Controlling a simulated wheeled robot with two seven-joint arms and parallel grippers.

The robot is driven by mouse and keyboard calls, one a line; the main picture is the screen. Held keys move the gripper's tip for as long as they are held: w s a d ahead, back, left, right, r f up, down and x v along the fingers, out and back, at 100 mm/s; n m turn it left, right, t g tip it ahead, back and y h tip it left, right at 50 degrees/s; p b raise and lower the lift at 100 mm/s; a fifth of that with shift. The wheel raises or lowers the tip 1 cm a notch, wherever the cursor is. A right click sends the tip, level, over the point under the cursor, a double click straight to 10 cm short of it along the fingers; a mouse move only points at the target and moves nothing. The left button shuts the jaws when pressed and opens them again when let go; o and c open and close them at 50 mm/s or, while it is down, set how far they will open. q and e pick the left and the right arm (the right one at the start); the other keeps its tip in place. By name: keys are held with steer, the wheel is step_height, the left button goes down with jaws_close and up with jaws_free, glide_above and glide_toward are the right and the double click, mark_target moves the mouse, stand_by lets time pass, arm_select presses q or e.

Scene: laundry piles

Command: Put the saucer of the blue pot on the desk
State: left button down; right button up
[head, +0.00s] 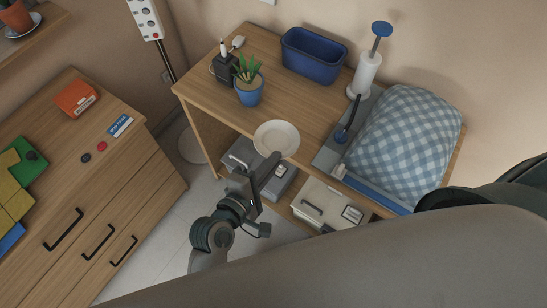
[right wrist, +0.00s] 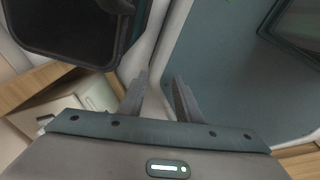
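The blue pot (head: 249,95) with a spiky green plant stands on the wooden desk (head: 290,97), left of its middle. A white round saucer (head: 277,138) is at the desk's front edge, in front of the pot and to its right. My left gripper (head: 272,162) reaches up from the front, its fingers at the saucer's near rim, and appears shut on it. I cannot tell whether the saucer touches the desk top. My right gripper (right wrist: 161,78) shows in the right wrist view, fingers apart with nothing between them.
A dark blue bin (head: 313,56), a paper roll holder (head: 367,72) and a blue checked laundry pile (head: 405,135) occupy the desk's back and right. A black holder (head: 225,68) stands beside the pot. A dresser (head: 75,175) stands left, across a floor gap.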

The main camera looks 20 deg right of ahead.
arm_select(q)
steer(key=w+f, duration=0.1)
steer(key=w+d+f, duration=0.1)
steer(key=w, duration=0.1)
steer(key=shift+w+d, duration=0.15)
steer(key=shift+f, duration=0.1)
step_height(320, 180, down, 4)
steer(key=shift+r+p, duration=0.1)
steer(key=shift+p, duration=0.25)
steer(key=c, duration=2)
jaws_free()
